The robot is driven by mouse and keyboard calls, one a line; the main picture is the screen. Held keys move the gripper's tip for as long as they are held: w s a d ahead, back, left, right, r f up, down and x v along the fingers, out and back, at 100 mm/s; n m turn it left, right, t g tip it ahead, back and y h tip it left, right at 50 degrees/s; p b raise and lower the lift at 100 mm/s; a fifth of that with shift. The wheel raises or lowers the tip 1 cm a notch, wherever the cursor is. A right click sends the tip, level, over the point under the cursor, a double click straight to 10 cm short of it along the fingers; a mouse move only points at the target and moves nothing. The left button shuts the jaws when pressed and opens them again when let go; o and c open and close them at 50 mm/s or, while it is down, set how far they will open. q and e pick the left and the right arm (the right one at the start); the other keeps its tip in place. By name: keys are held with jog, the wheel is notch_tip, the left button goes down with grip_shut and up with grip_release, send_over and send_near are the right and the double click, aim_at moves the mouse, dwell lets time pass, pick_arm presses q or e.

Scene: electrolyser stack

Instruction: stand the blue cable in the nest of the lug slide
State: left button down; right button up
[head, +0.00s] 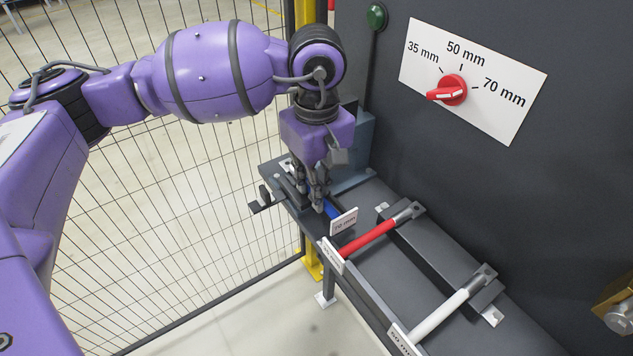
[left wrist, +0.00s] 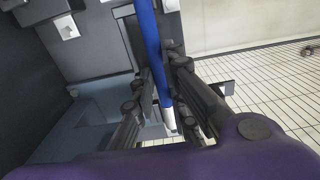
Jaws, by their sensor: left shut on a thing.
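The blue cable (head: 331,211) shows as a short length at the far end of the bench, beside the 70 mm label. In the left wrist view the blue cable (left wrist: 152,45) runs down between the fingers and ends in a pale tip. My left gripper (head: 317,203) points down over the bench and is shut on the cable; its fingers (left wrist: 162,72) flank it in the left wrist view. The cable lies lengthwise, close to the dark bench top; whether it touches is unclear. The lug slide and its nest cannot be told apart clearly behind the gripper. My right gripper is out of view.
A red cable (head: 370,238) and a white cable (head: 440,314) lie across the bench, nearer me. The 70 mm label (head: 344,222) stands close to the gripper. A dark wall with a red selector knob (head: 452,90) rises on the right. Mesh fence (head: 190,190) is on the left.

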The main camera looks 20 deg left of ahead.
pick_arm(q)
jog(key=c, duration=1.7)
grip_release()
jog(key=shift+o, duration=0.2)
notch_tip(320, 180, up, 12)
